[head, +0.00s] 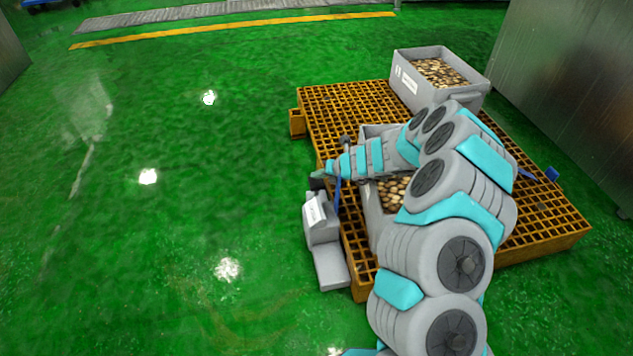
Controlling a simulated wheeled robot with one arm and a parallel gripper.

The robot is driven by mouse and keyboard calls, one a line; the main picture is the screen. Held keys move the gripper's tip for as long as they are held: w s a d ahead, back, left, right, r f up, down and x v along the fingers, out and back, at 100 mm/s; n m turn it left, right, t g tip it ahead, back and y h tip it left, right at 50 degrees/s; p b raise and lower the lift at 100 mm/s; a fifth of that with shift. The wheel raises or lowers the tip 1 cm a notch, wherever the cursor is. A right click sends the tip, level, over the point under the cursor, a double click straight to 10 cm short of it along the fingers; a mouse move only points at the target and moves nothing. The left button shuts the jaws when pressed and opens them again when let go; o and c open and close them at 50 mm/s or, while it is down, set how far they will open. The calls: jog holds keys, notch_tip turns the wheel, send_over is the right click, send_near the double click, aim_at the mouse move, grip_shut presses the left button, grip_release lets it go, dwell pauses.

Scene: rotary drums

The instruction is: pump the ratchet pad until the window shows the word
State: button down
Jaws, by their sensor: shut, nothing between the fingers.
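A small grey device (323,235) stands at the left edge of the orange grated platform. It has a pale sloped face (315,210) with markings too small to read, and a low grey block (331,268) at its front. I cannot tell which part is the ratchet pad or the window, and I can read no word. My gripper (325,187) is shut and empty, pointing down and left just above the device's upper end. I cannot tell whether it touches the device. The gripper and my arm hide what lies behind them.
The orange grated platform (345,100) carries a grey crate (425,92) of brown round pieces at the back. Another grey crate (372,215) with similar pieces is partly hidden behind my arm. A metal wall (570,90) stands at the right. The green floor at the left is clear.

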aim_at(321, 185)
jog(key=shift+f, duration=0.1)
dwell(0.3)
jog(key=shift+f, duration=0.3)
jog(key=shift+f+b, duration=0.35)
jog(key=shift+f, duration=0.5)
dwell(1.0)
jog(key=shift+s+f, duration=0.25)
jog(key=shift+f, duration=0.6)
jog(key=shift+a+f, duration=0.15)
jog(key=shift+f, duration=0.1)
jog(key=shift+d+f, duration=0.1)
jog(key=shift+d, duration=0.15)
jog(key=shift+w+d+r, duration=0.15)
jog(key=shift+r, duration=0.05)
jog(key=shift+w+r+p, duration=0.1)
jog(key=shift+r+p, duration=0.2)
jog(key=shift+r, duration=0.35)
jog(key=shift+w+a+r+p, duration=0.1)
jog(key=shift+a+r+p, duration=0.05)
jog(key=shift+r+p, duration=0.85)
jog(key=shift+w+a+r+p, duration=0.1)
jog(key=shift+a+r+p, duration=0.05)
jog(key=shift+r+p, duration=0.8)
